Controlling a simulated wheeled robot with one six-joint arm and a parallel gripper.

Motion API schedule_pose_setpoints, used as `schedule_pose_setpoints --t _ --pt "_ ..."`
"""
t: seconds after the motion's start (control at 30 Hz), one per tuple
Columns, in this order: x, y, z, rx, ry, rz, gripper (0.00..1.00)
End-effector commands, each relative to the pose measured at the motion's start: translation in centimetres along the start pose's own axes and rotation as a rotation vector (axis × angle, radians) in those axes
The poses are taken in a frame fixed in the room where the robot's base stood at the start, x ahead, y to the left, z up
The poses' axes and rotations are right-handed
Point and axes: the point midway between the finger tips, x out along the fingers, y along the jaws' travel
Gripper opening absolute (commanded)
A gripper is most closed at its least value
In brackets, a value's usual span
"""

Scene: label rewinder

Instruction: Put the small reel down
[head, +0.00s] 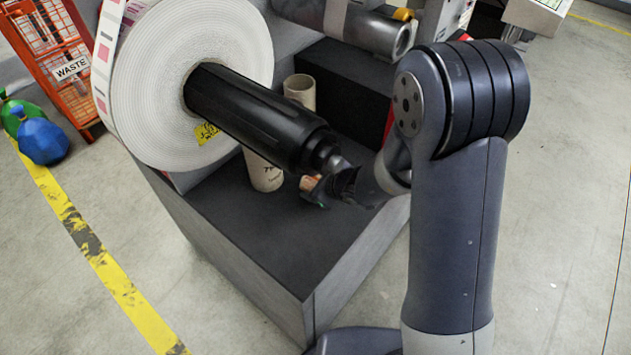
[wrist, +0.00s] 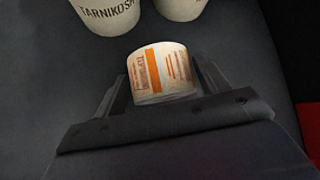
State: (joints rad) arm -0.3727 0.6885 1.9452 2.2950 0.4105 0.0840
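The small reel (wrist: 162,73) is a short white roll with orange print. In the wrist view it sits between the two fingers of my gripper (wrist: 163,78), which appear to close on it from both sides. In the head view my gripper (head: 322,190) is low over the dark top of the grey cabinet (head: 270,235), and only a small orange-brown part of the reel (head: 309,183) shows beside the fingers. I cannot tell whether the reel touches the top.
A cardboard tube (head: 264,172) stands just behind the reel, and another tube (head: 300,91) stands farther back. The black shaft (head: 250,115) with a large white label roll (head: 225,50) overhangs the cabinet top. The front of the top is clear.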

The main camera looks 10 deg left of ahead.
Motion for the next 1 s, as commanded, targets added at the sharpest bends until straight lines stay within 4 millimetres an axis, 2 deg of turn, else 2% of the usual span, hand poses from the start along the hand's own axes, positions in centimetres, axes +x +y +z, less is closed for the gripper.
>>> schedule_pose_setpoints --t 0.07,0.47,0.77,1.0 --pt "0.0 0.0 0.0 0.000 0.000 0.000 0.64" --pt "0.0 0.0 0.0 0.000 -0.001 0.000 0.31" --pt "-0.3 -0.2 0.4 0.000 -0.002 -0.001 0.31" --pt "-2.3 -1.1 2.4 -0.003 -0.004 -0.003 0.31"
